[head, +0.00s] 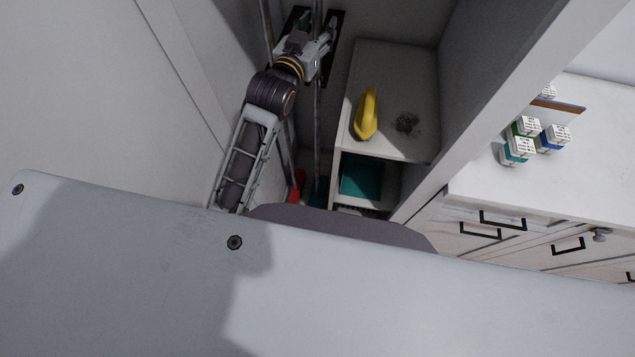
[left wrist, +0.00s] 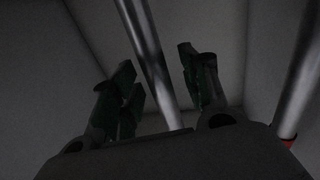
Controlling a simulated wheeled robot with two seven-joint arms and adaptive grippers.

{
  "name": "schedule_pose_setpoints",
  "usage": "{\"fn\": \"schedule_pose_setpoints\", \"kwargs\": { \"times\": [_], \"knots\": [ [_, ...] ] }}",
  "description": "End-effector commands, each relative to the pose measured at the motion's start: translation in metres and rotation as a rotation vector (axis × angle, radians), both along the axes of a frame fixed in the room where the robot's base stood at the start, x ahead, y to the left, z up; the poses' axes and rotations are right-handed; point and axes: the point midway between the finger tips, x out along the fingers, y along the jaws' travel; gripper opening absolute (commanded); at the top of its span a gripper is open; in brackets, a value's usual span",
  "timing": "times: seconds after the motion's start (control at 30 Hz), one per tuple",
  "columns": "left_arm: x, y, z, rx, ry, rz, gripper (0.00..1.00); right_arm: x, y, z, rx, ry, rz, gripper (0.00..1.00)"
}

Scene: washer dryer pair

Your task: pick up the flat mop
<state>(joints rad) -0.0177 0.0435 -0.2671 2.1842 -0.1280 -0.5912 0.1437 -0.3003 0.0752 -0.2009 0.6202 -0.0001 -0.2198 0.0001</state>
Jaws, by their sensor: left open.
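Two long grey poles stand in the narrow closet in the head view, a left one (head: 285,160) and a right one (head: 317,130). A red part (head: 297,186) and a teal part (head: 319,192) show low near them. I cannot tell for sure which pole is the flat mop's. My left gripper (head: 323,42) is high in the closet at the right pole. In the left wrist view its fingers (left wrist: 160,80) are open, with a pole (left wrist: 148,50) between them. A second pole (left wrist: 299,75) with red at its lower end stands outside the fingers. My right gripper is not in view.
A white shelf unit (head: 365,60) beside the poles holds a yellow object (head: 366,113) and, lower, a teal bin (head: 361,176). Closet walls stand close around my left arm. A counter (head: 590,180) with several small boxes (head: 520,147) is at right.

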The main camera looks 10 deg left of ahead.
Motion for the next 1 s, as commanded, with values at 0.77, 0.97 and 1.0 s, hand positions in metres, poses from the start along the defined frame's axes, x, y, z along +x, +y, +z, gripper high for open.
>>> {"fn": "schedule_pose_setpoints", "kwargs": {
  "times": [0.77,0.97,1.0],
  "knots": [
    [-0.0004,0.0001,0.0028,-0.001,-0.006,0.0,0.0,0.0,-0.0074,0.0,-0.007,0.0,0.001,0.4],
    [0.0002,0.0002,0.0033,-0.001,-0.006,0.0,0.0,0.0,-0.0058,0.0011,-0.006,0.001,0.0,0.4],
    [0.0006,0.0003,0.0037,-0.001,-0.006,0.0,0.0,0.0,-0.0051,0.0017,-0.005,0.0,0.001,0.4]
  ]
}}
